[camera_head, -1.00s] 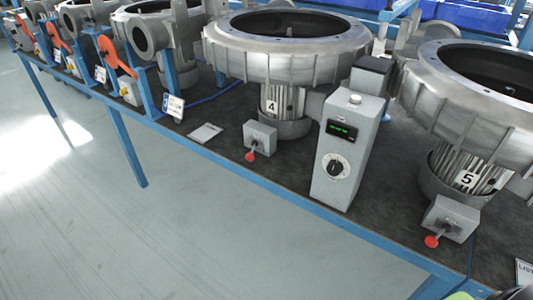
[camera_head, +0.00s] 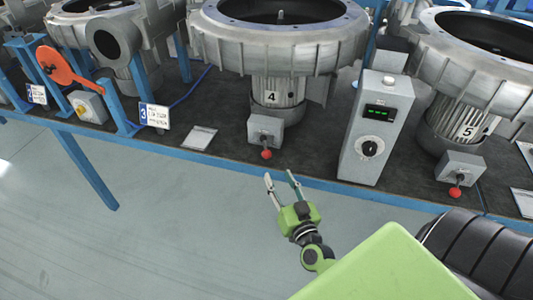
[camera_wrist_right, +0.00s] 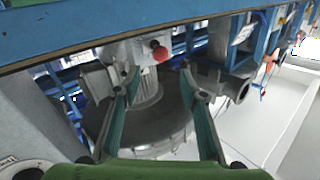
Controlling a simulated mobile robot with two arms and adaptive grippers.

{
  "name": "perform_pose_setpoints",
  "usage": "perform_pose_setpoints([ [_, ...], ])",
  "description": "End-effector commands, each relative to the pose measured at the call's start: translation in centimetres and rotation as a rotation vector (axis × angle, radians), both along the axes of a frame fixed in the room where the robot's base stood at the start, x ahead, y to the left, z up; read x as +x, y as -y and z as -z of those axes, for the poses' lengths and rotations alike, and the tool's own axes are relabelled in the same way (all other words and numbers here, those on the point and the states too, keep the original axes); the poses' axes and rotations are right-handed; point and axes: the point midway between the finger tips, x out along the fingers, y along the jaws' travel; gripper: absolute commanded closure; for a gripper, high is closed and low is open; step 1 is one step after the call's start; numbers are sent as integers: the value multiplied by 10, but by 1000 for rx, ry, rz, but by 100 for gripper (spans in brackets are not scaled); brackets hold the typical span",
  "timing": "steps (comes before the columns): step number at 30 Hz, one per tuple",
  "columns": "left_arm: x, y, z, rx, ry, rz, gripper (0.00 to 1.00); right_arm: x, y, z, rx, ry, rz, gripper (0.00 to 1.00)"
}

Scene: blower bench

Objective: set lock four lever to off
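The lock four lever has a red round knob (camera_head: 266,154) and sticks out of a small grey box (camera_head: 265,130) at the foot of blower 4 (camera_head: 277,94). The knob points toward the bench's front edge. My right gripper (camera_head: 280,173) is open and empty in front of that edge, a short way from the knob and not touching it. In the right wrist view the red knob (camera_wrist_right: 159,53) shows beyond and between the open fingers (camera_wrist_right: 154,82), apart from both. My left gripper is not in view.
A grey control box (camera_head: 368,148) with a green display and dial stands right of the lever. Blower 5's box (camera_head: 461,166) has a similar red knob. A flat plate (camera_head: 199,138) lies left. The blue bench edge (camera_head: 230,165) runs between gripper and lever.

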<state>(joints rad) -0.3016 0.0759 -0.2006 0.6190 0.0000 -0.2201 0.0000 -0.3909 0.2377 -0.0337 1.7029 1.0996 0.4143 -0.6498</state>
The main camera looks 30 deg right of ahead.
Motion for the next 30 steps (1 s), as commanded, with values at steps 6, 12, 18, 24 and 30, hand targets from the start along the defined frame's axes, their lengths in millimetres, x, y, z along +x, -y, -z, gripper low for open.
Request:
perform_pose_setpoints([
  [6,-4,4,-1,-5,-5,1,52,46,11,-1,-2,2,-2,61],
  [12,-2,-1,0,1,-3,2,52,84,21,0,-2,0,-2,61],
  [18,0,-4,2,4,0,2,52,107,26,1,-1,-2,-2,61],
  [24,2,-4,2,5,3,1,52,114,29,1,0,-3,-2,61],
  [30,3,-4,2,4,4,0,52,114,29,1,0,-3,-3,61],
])
